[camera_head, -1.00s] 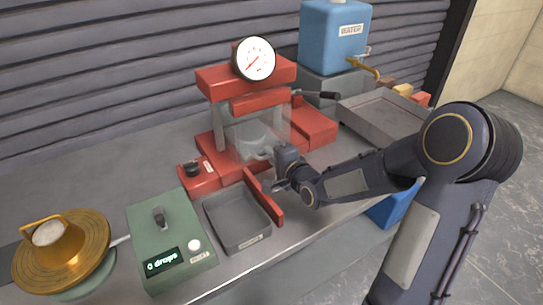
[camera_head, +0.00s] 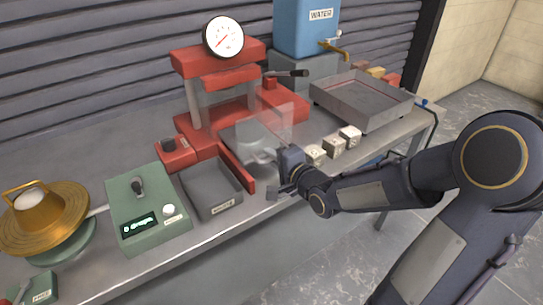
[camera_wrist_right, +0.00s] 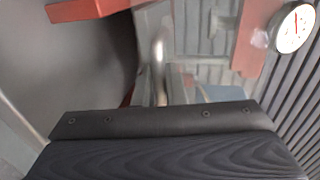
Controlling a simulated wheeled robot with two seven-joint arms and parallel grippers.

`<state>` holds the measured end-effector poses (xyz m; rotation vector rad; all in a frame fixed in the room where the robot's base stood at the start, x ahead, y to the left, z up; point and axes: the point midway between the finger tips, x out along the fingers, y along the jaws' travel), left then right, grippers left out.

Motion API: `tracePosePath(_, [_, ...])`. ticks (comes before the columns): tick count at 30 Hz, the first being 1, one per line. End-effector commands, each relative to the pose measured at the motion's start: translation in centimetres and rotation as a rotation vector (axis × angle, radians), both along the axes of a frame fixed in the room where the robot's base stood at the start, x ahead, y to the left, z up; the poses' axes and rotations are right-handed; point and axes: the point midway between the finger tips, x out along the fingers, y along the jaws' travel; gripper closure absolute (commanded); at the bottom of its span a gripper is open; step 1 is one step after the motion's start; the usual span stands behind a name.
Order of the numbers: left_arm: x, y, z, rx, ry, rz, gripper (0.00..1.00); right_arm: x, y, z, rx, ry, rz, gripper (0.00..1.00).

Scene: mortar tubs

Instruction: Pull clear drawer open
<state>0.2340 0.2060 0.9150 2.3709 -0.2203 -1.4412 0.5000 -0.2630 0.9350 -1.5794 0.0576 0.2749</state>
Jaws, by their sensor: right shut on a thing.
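The clear drawer (camera_head: 286,122) is a see-through panel and box that stands out from the front of the red press (camera_head: 218,78). A pale handle is on its near side, and it shows as a blurred upright bar in the right wrist view (camera_wrist_right: 160,58). My right gripper (camera_head: 272,172) is at the drawer's front, shut on the handle. Its fingertips are small and partly hidden in the head view. My left gripper is not in view.
A grey tray (camera_head: 213,190) with a red strip beside it, a green drop counter (camera_head: 147,210) and a brass cone (camera_head: 42,213) stand left. Several pale cubes (camera_head: 334,147) lie right of the gripper, before a metal pan (camera_head: 362,98). A blue water tank (camera_head: 306,28) stands behind.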

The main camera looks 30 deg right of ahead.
Motion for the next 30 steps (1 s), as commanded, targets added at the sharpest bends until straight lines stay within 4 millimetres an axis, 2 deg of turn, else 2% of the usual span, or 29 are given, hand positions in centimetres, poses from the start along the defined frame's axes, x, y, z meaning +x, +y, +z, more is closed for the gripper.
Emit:
tracePosePath(5, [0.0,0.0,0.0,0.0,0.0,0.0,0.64,0.0,0.0,-0.1,0.0,0.003,0.001,1.0])
tracePosePath(6, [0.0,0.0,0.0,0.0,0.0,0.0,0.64,0.0,0.0,-0.1,0.0,0.002,0.001,0.85])
tracePosePath(9, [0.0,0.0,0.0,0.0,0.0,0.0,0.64,0.0,0.0,-0.1,0.0,0.002,0.001,0.75])
tracePosePath(19, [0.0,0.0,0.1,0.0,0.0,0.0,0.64,-0.5,-0.1,0.1,-0.002,0.001,0.0,0.75])
tracePosePath(30, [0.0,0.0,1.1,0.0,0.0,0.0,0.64,-6.1,-1.0,1.5,-0.002,0.001,-0.004,0.75])
